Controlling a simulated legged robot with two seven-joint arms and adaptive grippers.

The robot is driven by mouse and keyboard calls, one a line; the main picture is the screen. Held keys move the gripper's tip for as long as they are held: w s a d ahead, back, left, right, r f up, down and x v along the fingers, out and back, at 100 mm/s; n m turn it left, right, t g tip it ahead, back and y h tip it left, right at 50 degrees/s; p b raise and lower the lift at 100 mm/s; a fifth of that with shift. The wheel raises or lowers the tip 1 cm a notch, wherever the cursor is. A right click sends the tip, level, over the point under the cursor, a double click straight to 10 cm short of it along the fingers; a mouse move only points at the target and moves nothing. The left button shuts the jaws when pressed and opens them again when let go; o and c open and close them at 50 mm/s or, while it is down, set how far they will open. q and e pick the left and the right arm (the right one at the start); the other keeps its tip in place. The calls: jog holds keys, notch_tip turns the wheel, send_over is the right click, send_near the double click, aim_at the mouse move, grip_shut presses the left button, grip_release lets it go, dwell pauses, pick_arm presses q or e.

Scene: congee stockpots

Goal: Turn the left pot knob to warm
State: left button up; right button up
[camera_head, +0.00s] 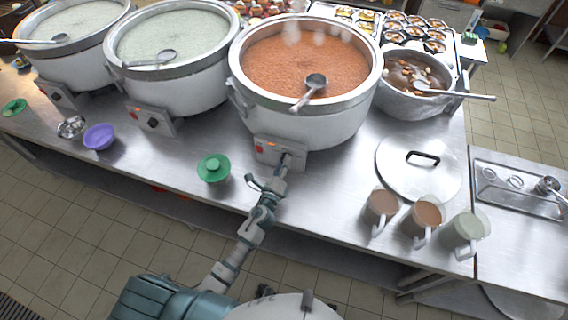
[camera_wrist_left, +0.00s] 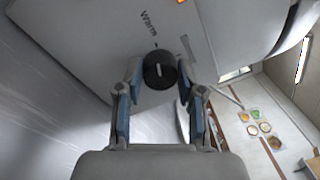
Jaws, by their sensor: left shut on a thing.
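The red-brown congee pot (camera_head: 300,124) has a grey control box (camera_head: 266,150) on its front, with a red light. It is the rightmost of the three large pots in the head view. My left gripper (camera_head: 284,162) is at this box. In the left wrist view my left gripper (camera_wrist_left: 160,76) is shut on a round black knob (camera_wrist_left: 159,71), one finger on each side. The knob has a white pointer line. The word "Warm" is printed on the panel (camera_wrist_left: 110,40) just above the knob. My right gripper is out of view.
Two pale congee pots (camera_head: 180,97) (camera_head: 75,79) stand to the left with their own knob boxes. A green lidded bowl (camera_head: 214,169), a purple bowl (camera_head: 98,137), several mugs (camera_head: 382,208) and a pot lid (camera_head: 400,181) lie along the steel counter (camera_head: 335,185).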

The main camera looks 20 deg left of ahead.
pick_arm(q)
jog(key=shift+f, duration=0.15)
jog(key=o, duration=1.1)
jog(key=shift+w, duration=0.1)
jog(key=shift+o, duration=0.2)
jog(key=s, duration=1.2)
jog(key=shift+a+f, duration=0.3)
jog(key=shift+a, duration=0.05)
